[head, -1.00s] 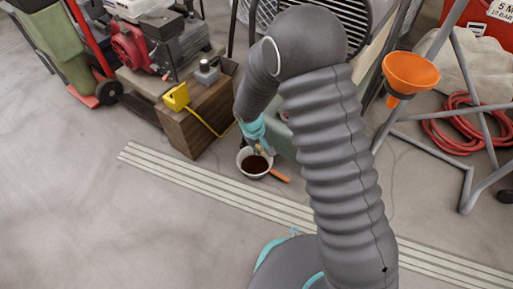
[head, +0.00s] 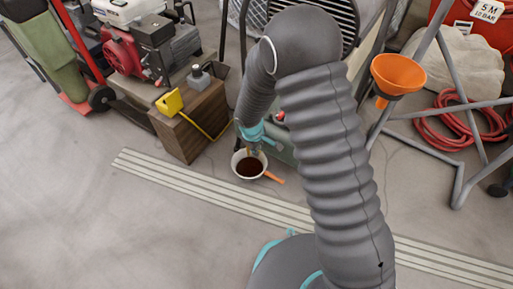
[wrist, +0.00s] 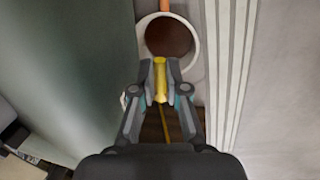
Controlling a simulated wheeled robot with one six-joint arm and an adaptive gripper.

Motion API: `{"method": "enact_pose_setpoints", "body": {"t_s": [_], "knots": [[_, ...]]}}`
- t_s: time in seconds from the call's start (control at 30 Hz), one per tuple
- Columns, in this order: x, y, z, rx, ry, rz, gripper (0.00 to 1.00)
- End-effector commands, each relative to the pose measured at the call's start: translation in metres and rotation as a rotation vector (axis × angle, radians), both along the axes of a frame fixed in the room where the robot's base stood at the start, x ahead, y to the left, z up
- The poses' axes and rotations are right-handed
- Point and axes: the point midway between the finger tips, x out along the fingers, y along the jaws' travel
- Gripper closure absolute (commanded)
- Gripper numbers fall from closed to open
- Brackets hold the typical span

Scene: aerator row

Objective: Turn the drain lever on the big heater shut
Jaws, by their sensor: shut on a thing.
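The big heater (head: 340,22), with a ribbed grille and a grey-green body (wrist: 65,60), stands behind my arm in the head view. In the wrist view its body fills the left side. My gripper (wrist: 160,78) is shut on the yellow drain lever (wrist: 160,84), with one finger on each side of it. In the head view my gripper (head: 252,146) is low at the heater's front, just above a white pan (head: 236,166) of dark liquid. The pan also shows in the wrist view (wrist: 141,37). The valve behind the lever is hidden.
The pan's orange handle (head: 273,178) points right. A wooden box (head: 192,125) with a yellow item (head: 169,102) stands close on the left. An orange funnel (head: 398,72) and grey frame are on the right. Floor in front is clear, with pale strips (head: 200,188).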

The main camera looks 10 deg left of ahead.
Motion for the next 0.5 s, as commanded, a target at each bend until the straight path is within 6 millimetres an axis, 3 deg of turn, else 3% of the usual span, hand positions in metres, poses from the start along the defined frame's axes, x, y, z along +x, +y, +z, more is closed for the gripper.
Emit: {"method": "enact_pose_setpoints", "body": {"t_s": [0.17, 0.2, 0.27, 0.3, 0.5], "knots": [[0.0016, 0.0011, 0.0007, 0.002, -0.004, 0.002, 1.0], [0.0016, 0.0012, 0.0007, 0.002, -0.004, 0.002, 0.79], [0.0015, 0.001, 0.0007, 0.003, -0.003, 0.002, 0.64], [0.0013, 0.0009, 0.0006, 0.002, -0.003, 0.002, 0.62], [0.0006, 0.0006, 0.0003, 0.001, -0.002, 0.001, 0.62]]}}
